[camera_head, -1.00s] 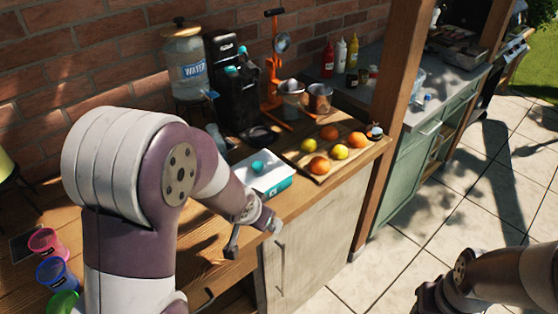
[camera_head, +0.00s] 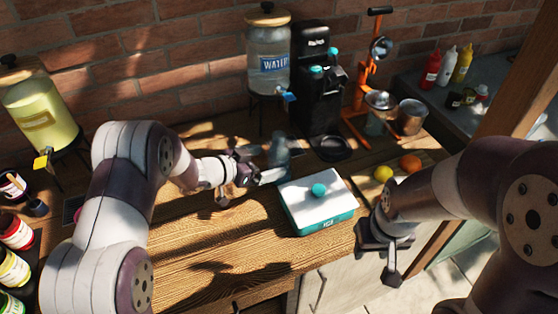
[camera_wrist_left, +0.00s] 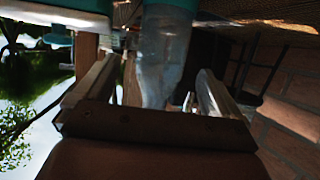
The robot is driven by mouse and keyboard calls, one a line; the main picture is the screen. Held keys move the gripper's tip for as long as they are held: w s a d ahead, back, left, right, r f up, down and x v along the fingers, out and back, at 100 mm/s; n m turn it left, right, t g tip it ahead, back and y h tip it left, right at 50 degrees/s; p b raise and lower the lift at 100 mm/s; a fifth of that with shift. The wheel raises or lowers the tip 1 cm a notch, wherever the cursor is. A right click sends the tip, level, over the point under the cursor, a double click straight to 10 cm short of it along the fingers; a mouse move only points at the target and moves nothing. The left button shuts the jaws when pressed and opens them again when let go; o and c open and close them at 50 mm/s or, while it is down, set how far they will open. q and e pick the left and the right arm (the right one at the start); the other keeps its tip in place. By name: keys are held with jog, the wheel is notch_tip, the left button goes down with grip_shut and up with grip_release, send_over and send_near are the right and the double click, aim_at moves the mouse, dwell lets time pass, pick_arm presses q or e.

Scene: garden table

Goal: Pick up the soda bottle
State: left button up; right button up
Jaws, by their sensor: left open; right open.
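The soda bottle (camera_head: 280,152), clear and bluish, stands on the wooden counter behind the ice box, just beyond my left gripper (camera_head: 262,168). In the left wrist view the bottle (camera_wrist_left: 166,60) appears upside down, with a teal band at the picture's top. There it lies between the two spread fingers of my left gripper (camera_wrist_left: 155,90). I cannot tell whether either finger touches it. My right gripper (camera_head: 388,255) is open, near the counter's front edge, right of the ice box, and no object shows in it.
The white and teal ice box (camera_head: 318,212) is close right of the bottle. A black machine (camera_head: 315,85) and water dispenser (camera_head: 268,55) stand behind. An orange juicer (camera_head: 362,90) and fruit (camera_head: 410,162) are further right. The front-left counter (camera_head: 200,245) is clear.

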aim_at(279, 159)
pick_arm(q)
jog(key=shift+d+f, duration=0.1)
jog(key=shift+d, duration=0.35)
jog(key=x, duration=0.1)
jog(key=p+x, duration=0.1)
jog(key=x, duration=0.3)
jog(key=shift+w+a+f, duration=0.3)
jog(key=shift+w+f, duration=0.05)
jog(key=shift+w, duration=0.1)
jog(key=shift+s+r, duration=0.15)
jog(key=shift+s, duration=0.1)
jog(key=c, duration=1.4)
